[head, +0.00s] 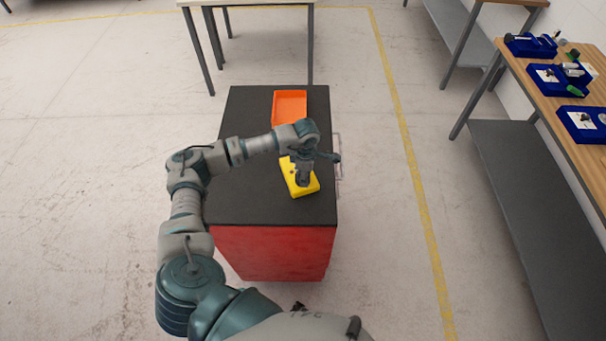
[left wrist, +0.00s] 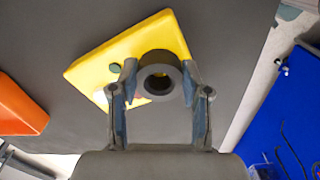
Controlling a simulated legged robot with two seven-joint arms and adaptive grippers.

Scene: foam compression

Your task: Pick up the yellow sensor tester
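The yellow sensor tester (head: 292,183) lies on the black top of a red cabinet in the head view. My left gripper (head: 303,178) is over its right part, pointing down. In the left wrist view, the yellow tester (left wrist: 98,75) has a dark grey round post with a hole standing up from it. The two fingers of my left gripper (left wrist: 160,74) stand apart, one on each side of this post. The gaps beside the post look narrow, and I cannot tell whether the pads touch it. My right gripper is not in view.
An orange tray (head: 290,92) sits at the far end of the black cabinet top (head: 255,200) and shows in the left wrist view (left wrist: 20,106). A wooden bench at right holds several blue trays (head: 560,80). The cabinet top's left side is clear.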

